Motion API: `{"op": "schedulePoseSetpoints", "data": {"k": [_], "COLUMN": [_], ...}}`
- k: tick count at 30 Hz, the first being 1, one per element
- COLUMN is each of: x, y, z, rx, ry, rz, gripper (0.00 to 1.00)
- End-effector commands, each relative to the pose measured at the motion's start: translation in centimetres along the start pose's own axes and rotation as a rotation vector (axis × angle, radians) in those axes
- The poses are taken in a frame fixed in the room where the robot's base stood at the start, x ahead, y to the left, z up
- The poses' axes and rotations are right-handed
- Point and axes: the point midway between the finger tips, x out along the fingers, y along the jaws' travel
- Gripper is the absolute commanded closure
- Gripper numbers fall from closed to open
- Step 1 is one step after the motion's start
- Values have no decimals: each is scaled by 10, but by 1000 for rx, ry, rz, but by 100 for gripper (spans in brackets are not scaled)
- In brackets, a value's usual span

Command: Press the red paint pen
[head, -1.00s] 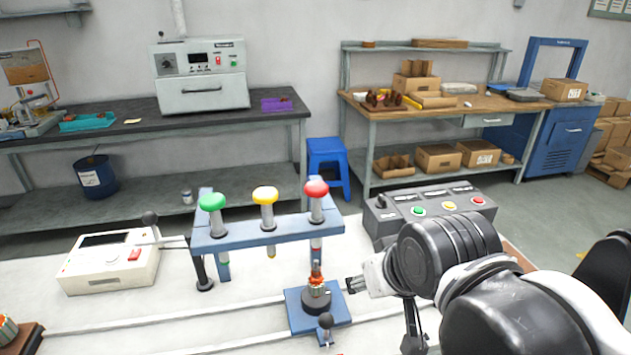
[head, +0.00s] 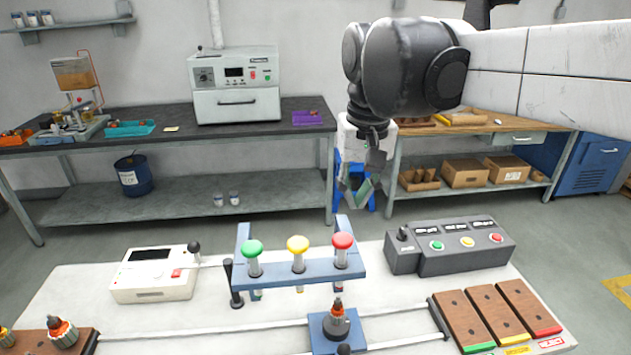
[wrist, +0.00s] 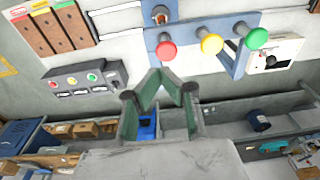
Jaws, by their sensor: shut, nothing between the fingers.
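The red paint pen (head: 343,242) stands at the right end of the blue rack (head: 305,271); it is also in the wrist view (wrist: 166,49). The yellow pen (head: 298,244) and green pen (head: 253,248) stand upright to its left. An armature (head: 337,311) stands on a blue carriage (head: 325,340) below the red pen. My gripper (head: 360,198) is shut and empty, pointing down, above the red pen and a little to its right in the head view. It is apart from the pen. In the wrist view my fingertips (wrist: 162,78) come together just below the red cap.
A dark control box (head: 450,246) with coloured buttons stands right of the rack. Brown trays (head: 463,318) lie at the front right, and a white meter (head: 155,274) stands at the left. A rail runs along the white table. Space around my gripper is clear.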

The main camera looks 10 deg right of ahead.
Motion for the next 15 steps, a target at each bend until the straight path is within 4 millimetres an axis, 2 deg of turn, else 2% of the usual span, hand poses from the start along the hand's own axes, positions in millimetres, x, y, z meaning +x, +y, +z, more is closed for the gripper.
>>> {"op": "schedulePoseSetpoints", "data": {"k": [1, 6, 15], "x": [-15, -36, -43], "y": [-4, -11, -15], "z": [-9, -24, -32], "rx": [0, 3, 7], "ry": [-22, -84, -117], "rz": [2, 10, 15], "gripper": [100, 100, 100]}}
